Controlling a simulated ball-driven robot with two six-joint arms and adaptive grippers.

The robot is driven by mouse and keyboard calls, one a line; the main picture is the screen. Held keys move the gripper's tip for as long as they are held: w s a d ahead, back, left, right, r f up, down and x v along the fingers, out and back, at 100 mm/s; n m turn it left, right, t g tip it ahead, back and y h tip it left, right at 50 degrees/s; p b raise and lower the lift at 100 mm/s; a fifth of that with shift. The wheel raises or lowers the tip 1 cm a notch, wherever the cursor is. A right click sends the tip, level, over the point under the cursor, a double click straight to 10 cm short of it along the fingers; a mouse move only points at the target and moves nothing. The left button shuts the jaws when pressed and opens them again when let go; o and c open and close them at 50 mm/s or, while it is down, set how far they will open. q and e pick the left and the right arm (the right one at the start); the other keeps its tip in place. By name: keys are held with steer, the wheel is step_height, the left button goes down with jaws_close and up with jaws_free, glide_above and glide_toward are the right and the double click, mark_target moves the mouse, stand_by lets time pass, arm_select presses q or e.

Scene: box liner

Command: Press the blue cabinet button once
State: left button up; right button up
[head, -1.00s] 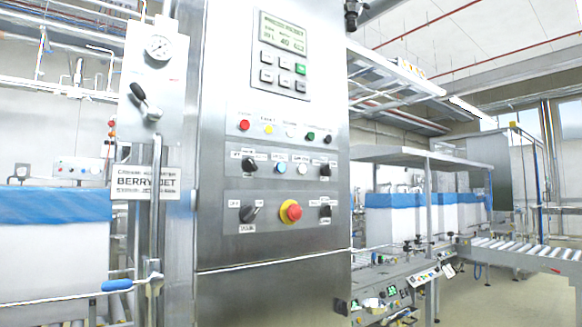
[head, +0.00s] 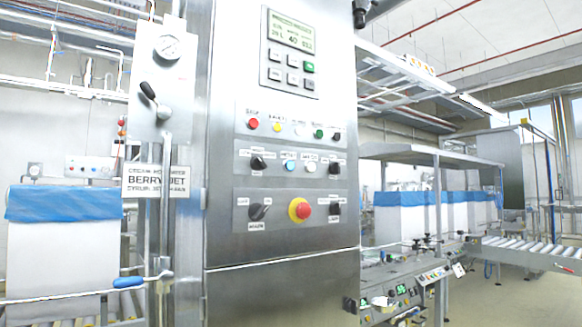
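The steel control cabinet (head: 280,235) stands upright in the middle of the head view, with its front panel facing me. The small round blue button (head: 290,165) sits in the middle row of the panel, between a black knob (head: 258,163) and a white button (head: 310,166). Nothing covers it. Neither of my grippers shows in the view.
A red emergency stop (head: 299,210) on a yellow ring is below the blue button. Small red, yellow, white and green buttons are above it. A lever (head: 155,100) and a blue-handled rod (head: 128,283) are left of the cabinet. A roller conveyor (head: 525,250) is at the right.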

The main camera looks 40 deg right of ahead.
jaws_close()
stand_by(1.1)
